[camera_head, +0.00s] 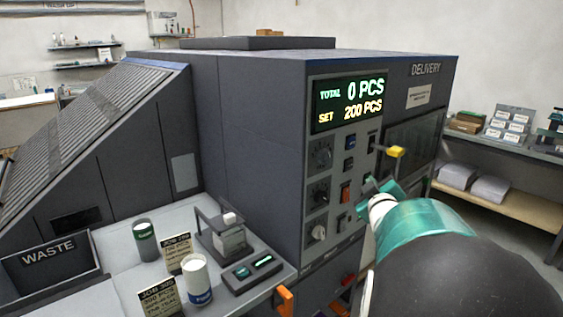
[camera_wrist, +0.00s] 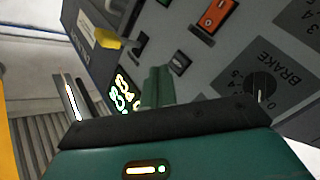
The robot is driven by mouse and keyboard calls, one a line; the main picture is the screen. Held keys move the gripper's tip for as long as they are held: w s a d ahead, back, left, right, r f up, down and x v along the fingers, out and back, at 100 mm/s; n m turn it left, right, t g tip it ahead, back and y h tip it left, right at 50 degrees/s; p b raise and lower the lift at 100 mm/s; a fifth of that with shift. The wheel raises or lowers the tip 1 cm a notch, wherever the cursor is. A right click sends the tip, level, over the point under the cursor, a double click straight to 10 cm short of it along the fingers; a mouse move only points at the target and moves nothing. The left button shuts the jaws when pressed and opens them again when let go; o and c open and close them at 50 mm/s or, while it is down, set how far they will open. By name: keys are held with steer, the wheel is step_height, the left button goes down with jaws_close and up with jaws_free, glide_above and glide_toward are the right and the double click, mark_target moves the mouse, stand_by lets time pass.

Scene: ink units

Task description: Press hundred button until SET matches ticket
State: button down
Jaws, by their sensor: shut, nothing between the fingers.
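The display (camera_head: 350,101) on the grey machine reads TOTAL 0 PCS and SET 200 PCS. Two job tickets stand on the side shelf: the front ticket (camera_head: 158,300) seems to read JOB 505, 300 PCS; the rear ticket (camera_head: 175,254) is too small to read surely. Below the display are several small buttons, including a blue button (camera_head: 350,142) and a dark button (camera_head: 349,165). I cannot tell which is the hundred button. My teal gripper (camera_head: 372,186) is shut and empty, close to the panel's right side. In the wrist view, its fingers (camera_wrist: 157,88) show near a black button (camera_wrist: 180,63); contact cannot be told.
An orange-red rocker (camera_head: 346,192) and dials (camera_head: 320,154) sit close by on the panel. A yellow lever (camera_head: 396,152) sticks out at the right.

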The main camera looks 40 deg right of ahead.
steer(key=s+d, duration=0.2)
steer(key=d, duration=0.1)
steer(key=t, duration=0.1)
glide_toward(353, 163)
steer(key=shift+n+h, duration=0.3)
steer(key=shift+n, duration=0.1)
steer(key=shift+s+d+x, duration=0.1)
steer(key=shift+d+x, duration=0.05)
steer(key=shift+x, duration=0.7)
steer(key=shift+s+d+x, duration=0.1)
steer(key=shift+x, duration=0.8)
steer(key=shift+s+d+x, duration=0.1)
steer(key=shift+d+x, duration=0.05)
steer(key=shift+x, duration=0.7)
steer(key=shift+w+f, duration=0.1)
steer(key=shift+f, duration=0.05)
steer(key=shift+w, duration=0.35)
steer(key=shift+w+a, duration=0.1)
steer(key=shift+w, duration=0.4)
stand_by(0.6)
steer(key=shift+s, duration=0.9)
